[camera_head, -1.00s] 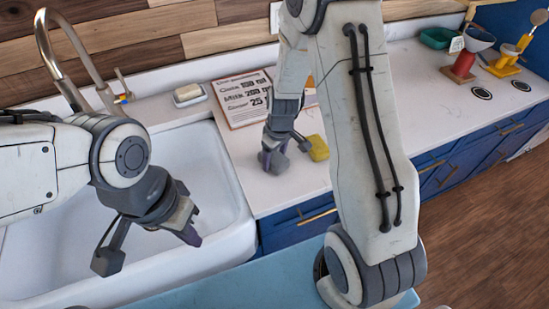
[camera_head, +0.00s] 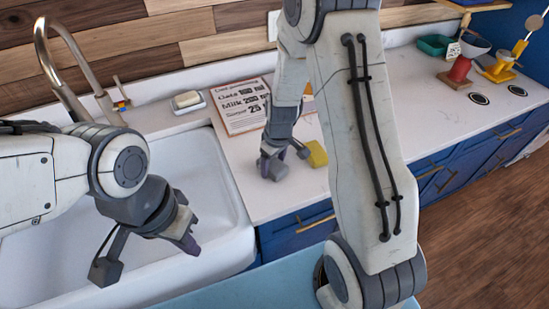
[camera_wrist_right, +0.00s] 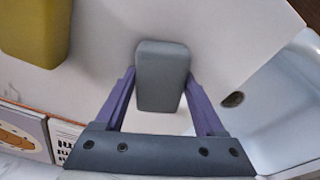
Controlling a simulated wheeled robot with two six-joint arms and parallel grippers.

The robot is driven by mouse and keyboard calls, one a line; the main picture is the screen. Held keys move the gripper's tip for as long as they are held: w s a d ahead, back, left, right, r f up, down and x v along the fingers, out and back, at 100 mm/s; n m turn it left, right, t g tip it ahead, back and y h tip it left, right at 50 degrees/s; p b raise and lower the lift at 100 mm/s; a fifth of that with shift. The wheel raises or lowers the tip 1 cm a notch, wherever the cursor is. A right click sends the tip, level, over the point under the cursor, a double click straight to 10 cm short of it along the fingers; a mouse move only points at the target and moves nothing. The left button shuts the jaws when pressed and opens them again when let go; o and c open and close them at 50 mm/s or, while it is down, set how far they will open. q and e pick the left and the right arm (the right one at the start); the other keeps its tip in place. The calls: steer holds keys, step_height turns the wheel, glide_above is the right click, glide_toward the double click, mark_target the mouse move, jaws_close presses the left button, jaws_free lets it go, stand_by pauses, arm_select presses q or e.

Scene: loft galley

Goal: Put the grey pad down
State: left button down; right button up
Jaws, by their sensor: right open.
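The grey pad (camera_wrist_right: 161,76) is a rounded block over the white counter, near the sink side; it also shows in the head view (camera_head: 275,170). My right gripper (camera_wrist_right: 160,78) is open, its two purple fingers on either side of the pad. It also shows in the head view (camera_head: 273,155), pointing down. I cannot tell whether the pad rests flat on the counter. My left gripper (camera_head: 190,245) hangs over the sink, away from the pad, with no object visible in it; its finger gap is not clear.
A yellow sponge (camera_head: 316,154) lies just right of the pad; it also shows in the right wrist view (camera_wrist_right: 36,28). A printed sign (camera_head: 240,110) lies behind. The white sink (camera_head: 225,200) is to the left. Counter to the right is clear up to a red-based item (camera_head: 457,73).

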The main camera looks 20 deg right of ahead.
mark_target(275, 167)
steer(key=shift+s+a+f+p, duration=0.15)
steer(key=shift+s+f+p, duration=0.1)
steer(key=shift+p, duration=0.1)
step_height(275, 167, up, 13)
steer(key=s, duration=0.1)
steer(key=s+a+r+n, duration=0.1)
steer(key=s+a+r, duration=0.1)
steer(key=s+a, duration=0.5)
steer(key=s+a+r+n+g, duration=0.1)
steer(key=s+a+r, duration=0.2)
steer(key=s+a, duration=0.4)
steer(key=s, duration=0.8)
steer(key=shift+r, duration=0.15)
